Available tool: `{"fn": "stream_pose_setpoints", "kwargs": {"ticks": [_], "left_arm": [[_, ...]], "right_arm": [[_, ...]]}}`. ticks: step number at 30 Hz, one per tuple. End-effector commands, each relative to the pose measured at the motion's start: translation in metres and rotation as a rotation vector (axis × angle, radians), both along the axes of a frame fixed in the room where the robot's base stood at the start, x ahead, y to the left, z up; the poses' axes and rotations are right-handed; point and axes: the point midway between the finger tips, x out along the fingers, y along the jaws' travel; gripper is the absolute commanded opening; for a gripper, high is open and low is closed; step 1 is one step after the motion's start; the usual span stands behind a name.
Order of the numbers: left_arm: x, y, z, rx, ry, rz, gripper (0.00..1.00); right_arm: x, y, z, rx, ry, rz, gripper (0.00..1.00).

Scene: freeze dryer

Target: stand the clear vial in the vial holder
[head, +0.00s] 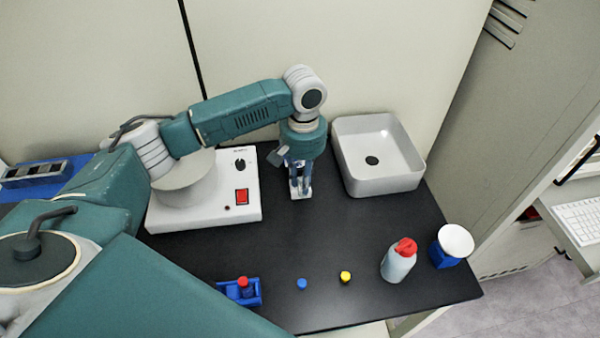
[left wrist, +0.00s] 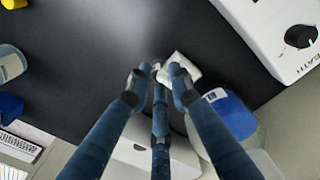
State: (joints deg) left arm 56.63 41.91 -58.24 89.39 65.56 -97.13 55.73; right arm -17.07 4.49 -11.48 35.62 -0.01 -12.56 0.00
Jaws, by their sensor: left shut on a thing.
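My left gripper (head: 300,182) points down at the back of the black bench, between the white control box and the sink. It is shut on a small pale, see-through piece that looks like the clear vial (head: 301,194). In the left wrist view the fingertips (left wrist: 160,76) close around a whitish piece (left wrist: 184,67); its outline is partly hidden by the fingers, so I cannot tell its exact tilt or whether it touches the bench. A small blue rack (head: 252,299), which looks like the vial holder, stands at the front left with a red-capped item in it.
The white box (head: 215,212) is left of the gripper and the sink (head: 347,181) right. A blue cap (head: 302,284), yellow cap (head: 345,277), red-capped bottle (head: 396,265) and blue pot (head: 442,259) line the front. A blue-and-clear container (left wrist: 232,114) is near the fingers. Mid-bench is clear.

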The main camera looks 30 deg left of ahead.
Motion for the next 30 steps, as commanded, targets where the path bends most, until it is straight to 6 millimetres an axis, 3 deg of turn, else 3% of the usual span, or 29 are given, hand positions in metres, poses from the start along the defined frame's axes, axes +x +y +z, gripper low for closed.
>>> {"fn": "stream_pose_setpoints", "kwargs": {"ticks": [3,8,18,29,30], "left_arm": [[0.021,0.015,0.002,0.000,0.000,0.002,0.06],[0.034,0.025,0.001,0.000,0.000,-0.001,0.06],[0.035,0.026,-0.034,0.000,0.000,-0.002,0.06],[0.035,0.026,-0.038,0.000,0.001,-0.002,0.06],[0.035,0.026,-0.038,0.000,0.000,-0.002,0.24]], "right_arm": [[-0.001,-0.002,0.006,-0.002,0.001,0.000,0.40],[-0.001,-0.003,0.008,-0.004,0.002,0.001,0.40],[-0.003,-0.004,0.018,-0.004,0.005,0.000,0.40],[-0.004,-0.003,0.018,-0.004,0.005,0.000,0.40],[-0.004,-0.003,0.018,-0.004,0.006,0.000,0.40]]}}
